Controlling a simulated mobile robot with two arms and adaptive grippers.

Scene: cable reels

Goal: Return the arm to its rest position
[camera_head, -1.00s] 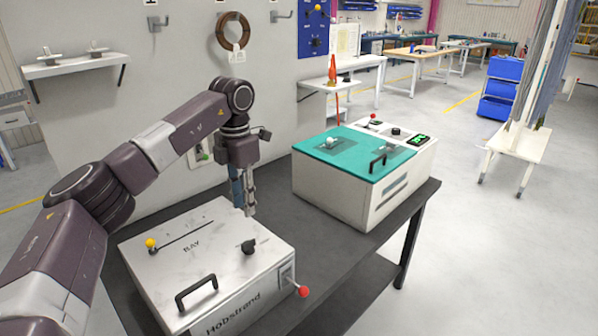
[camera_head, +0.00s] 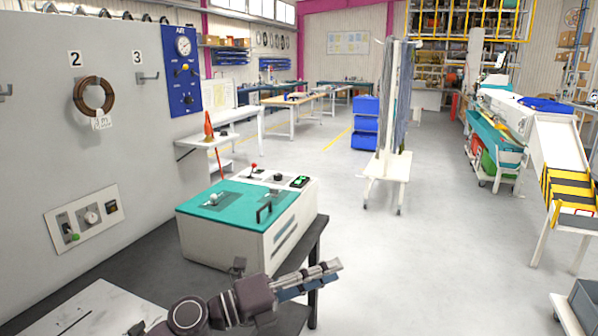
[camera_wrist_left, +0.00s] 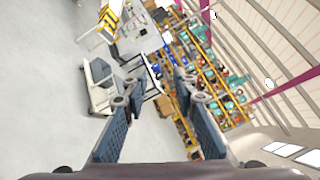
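My left arm comes in low from the bottom edge of the head view, folded and stretched toward the right. Its gripper (camera_head: 325,272) points right, in front of the white machine with the teal top (camera_head: 255,222), above the dark bench's edge. In the left wrist view the gripper (camera_wrist_left: 158,92) has its two blue-grey fingers apart, with nothing between them. It is open and faces out over the open hall. My right gripper is in neither view.
The dark bench (camera_head: 140,262) carries the teal-topped machine and a pale metal panel (camera_head: 95,308) at bottom left. A wall panel with a copper ring (camera_head: 93,96) stands on the left. Right of the bench is free floor, with a white trolley (camera_head: 388,180) farther back.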

